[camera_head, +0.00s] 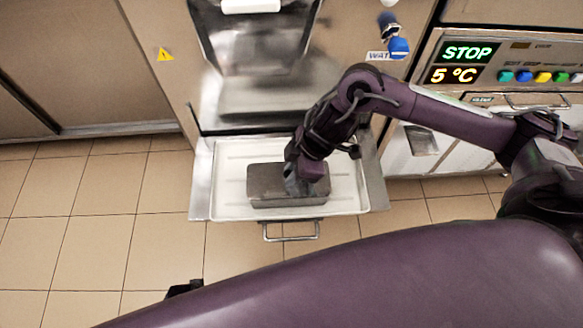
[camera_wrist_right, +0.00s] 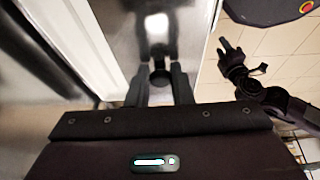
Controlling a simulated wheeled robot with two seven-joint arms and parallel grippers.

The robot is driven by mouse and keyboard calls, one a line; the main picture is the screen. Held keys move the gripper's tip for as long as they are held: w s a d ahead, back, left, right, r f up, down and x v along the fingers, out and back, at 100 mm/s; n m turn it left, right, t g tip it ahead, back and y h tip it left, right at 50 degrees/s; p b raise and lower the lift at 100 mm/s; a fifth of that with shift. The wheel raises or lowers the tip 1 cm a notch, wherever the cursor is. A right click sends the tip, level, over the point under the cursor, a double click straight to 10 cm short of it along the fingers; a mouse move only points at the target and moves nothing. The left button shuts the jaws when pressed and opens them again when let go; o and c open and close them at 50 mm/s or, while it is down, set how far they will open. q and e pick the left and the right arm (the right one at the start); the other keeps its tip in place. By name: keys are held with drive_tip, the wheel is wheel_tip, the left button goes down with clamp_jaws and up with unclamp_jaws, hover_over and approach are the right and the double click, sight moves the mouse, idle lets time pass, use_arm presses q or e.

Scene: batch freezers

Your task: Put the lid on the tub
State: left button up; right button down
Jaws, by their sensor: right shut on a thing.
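A grey rectangular metal tub (camera_head: 285,203) stands on the white tray below the machine's front. Its lid (camera_head: 262,178) is a flat grey plate lying over the tub's top; I cannot tell whether it rests fully on the rim. My right gripper (camera_head: 297,187) reaches down over the lid's right part and hides it there. In the right wrist view, the fingers (camera_wrist_right: 160,88) are closed around the lid's small black knob (camera_wrist_right: 160,74), above the shiny lid surface (camera_wrist_right: 150,45). My left gripper (camera_wrist_right: 232,58) shows small and dark at the right; its jaw opening is unclear.
The white tray (camera_head: 346,198) has a bare margin around the tub and a metal handle (camera_head: 291,236) in front. The batch freezer's steel front (camera_head: 255,105) rises close behind. A control panel (camera_head: 505,62) reads STOP and 5 °C. Tiled floor (camera_head: 110,215) at left is clear.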

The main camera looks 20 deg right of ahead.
drive_tip(key=shift+f+p, duration=0.2)
drive_tip(key=shift+p, duration=0.75)
idle(1.8)
drive_tip(key=shift+p, duration=0.4)
drive_tip(key=shift+f, duration=0.1)
idle(1.2)
drive_tip(key=c, duration=1.1)
unclamp_jaws()
drive_tip(key=o, duration=0.5)
drive_tip(key=shift+r+p, duration=3.5)
drive_tip(key=shift+p, duration=0.6)
